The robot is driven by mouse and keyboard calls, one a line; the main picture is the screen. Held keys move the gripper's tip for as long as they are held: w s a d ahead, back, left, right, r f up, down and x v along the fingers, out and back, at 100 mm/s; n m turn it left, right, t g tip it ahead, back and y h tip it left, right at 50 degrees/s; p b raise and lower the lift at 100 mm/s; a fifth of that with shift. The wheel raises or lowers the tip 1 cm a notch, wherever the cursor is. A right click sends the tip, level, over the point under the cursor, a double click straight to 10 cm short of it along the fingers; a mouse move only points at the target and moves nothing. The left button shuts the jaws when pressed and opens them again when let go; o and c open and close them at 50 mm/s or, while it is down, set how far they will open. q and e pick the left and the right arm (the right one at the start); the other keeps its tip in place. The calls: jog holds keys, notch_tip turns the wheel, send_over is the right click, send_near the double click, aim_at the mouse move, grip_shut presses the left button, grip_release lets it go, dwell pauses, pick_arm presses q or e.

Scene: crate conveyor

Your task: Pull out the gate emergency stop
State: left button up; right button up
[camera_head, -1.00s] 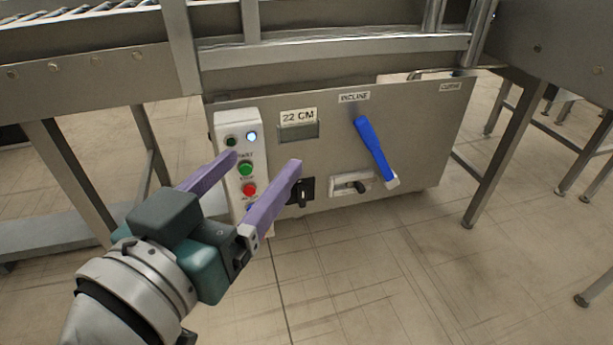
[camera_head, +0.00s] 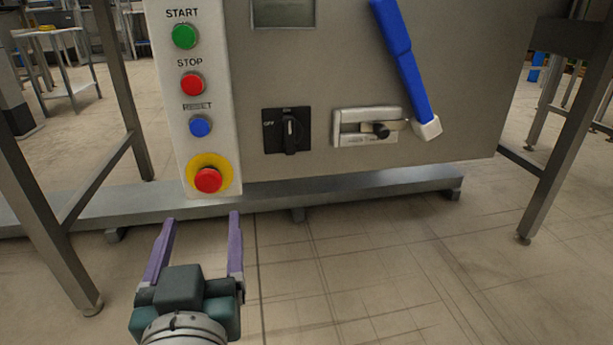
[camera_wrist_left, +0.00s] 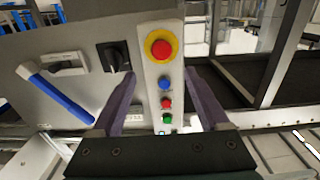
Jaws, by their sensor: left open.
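The emergency stop (camera_head: 208,180) is a red mushroom button on a yellow ring at the bottom of a white control strip (camera_head: 184,103). It also shows in the left wrist view (camera_wrist_left: 160,48), beyond the fingertips. My left gripper (camera_head: 204,216) is open and empty, with two purple fingers. In the head view its fingertips are just below the emergency stop, and they look apart from it. In the left wrist view the fingers (camera_wrist_left: 160,75) lie on either side of the strip. My right gripper is not in view.
Above the emergency stop are a blue button (camera_head: 200,126), a red stop button (camera_head: 192,84) and a green start button (camera_head: 184,36). To the right are a black rotary switch (camera_head: 287,131), a latch (camera_head: 368,126) and a blue lever (camera_head: 402,62). Floor below is clear.

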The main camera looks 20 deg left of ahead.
aim_at(207, 182)
pick_arm(q)
jog(key=b+x, duration=0.4)
jog(key=x, duration=0.5)
jog(key=shift+s+a+f, duration=0.1)
jog(key=shift+a+f, duration=0.05)
jog(key=shift+a, duration=0.05)
jog(key=shift+w+a, duration=0.2)
jog(key=shift+w, duration=0.1)
jog(key=shift+c, duration=0.4)
grip_shut()
dwell(0.4)
